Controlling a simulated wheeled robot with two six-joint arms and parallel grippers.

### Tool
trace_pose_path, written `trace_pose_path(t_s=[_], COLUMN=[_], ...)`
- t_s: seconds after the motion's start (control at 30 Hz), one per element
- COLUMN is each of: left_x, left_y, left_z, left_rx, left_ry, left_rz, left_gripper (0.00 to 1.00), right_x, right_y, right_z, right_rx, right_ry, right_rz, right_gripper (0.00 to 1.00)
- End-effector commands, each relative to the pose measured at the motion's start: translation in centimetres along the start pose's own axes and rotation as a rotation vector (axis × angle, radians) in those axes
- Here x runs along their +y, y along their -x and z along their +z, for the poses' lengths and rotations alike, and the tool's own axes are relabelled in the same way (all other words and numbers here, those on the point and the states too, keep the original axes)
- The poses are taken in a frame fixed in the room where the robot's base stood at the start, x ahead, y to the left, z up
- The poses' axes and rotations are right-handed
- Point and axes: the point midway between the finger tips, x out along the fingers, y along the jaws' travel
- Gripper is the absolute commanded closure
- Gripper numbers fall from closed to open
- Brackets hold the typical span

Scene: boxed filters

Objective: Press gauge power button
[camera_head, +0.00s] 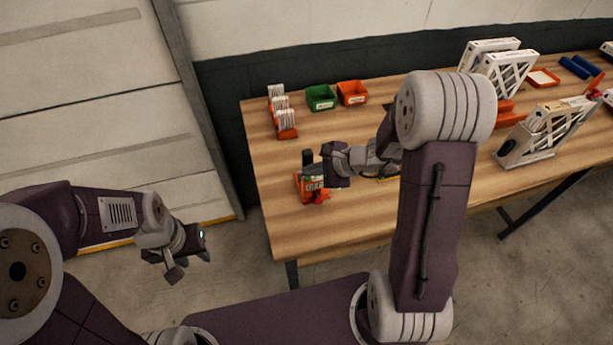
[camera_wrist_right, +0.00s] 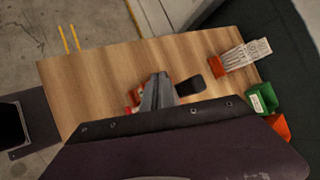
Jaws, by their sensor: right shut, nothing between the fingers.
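The gauge (camera_head: 306,190), an orange-red device with a pale, marked face, sits near the left front of the wooden table. My right gripper (camera_head: 318,170) is over it, with its fingers together and empty. In the right wrist view the shut fingers (camera_wrist_right: 160,78) cover most of the device, and only red bits (camera_wrist_right: 132,109) show beside them. I cannot tell whether the fingertips touch it, and its power button cannot be made out. My left gripper (camera_head: 164,265) hangs off the table's left side, its fingers apart and empty.
On the table (camera_head: 285,222), an orange rack of white cards (camera_head: 286,132), a green bin (camera_head: 321,97) and a red bin (camera_head: 352,92) stand at the back left. White boxed filters (camera_head: 530,135) stand to the right. A dark flat piece (camera_wrist_right: 190,86) lies by the fingers.

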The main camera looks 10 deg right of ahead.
Motion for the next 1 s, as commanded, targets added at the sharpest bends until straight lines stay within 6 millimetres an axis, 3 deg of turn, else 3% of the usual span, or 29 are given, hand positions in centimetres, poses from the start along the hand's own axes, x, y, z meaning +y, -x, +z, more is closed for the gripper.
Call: trace_pose_path(t_s=[0.5,0.8,1.0], left_x=[0.0,0.0,0.0], left_y=[0.0,-1.4,-1.3], left_z=[0.0,0.1,0.1], left_rx=[0.000,0.000,0.000], left_ry=[0.000,0.000,0.000], left_rz=[0.000,0.000,0.000], left_gripper=[0.64,0.64,0.64], right_x=[0.0,0.5,0.5], right_y=[0.0,-0.7,-0.6], right_z=[0.0,-0.6,-0.5], right_rx=[0.000,0.000,0.000], right_ry=[0.000,0.001,0.000], right_rz=[0.000,0.000,0.000], right_gripper=[1.00,1.00,1.00])
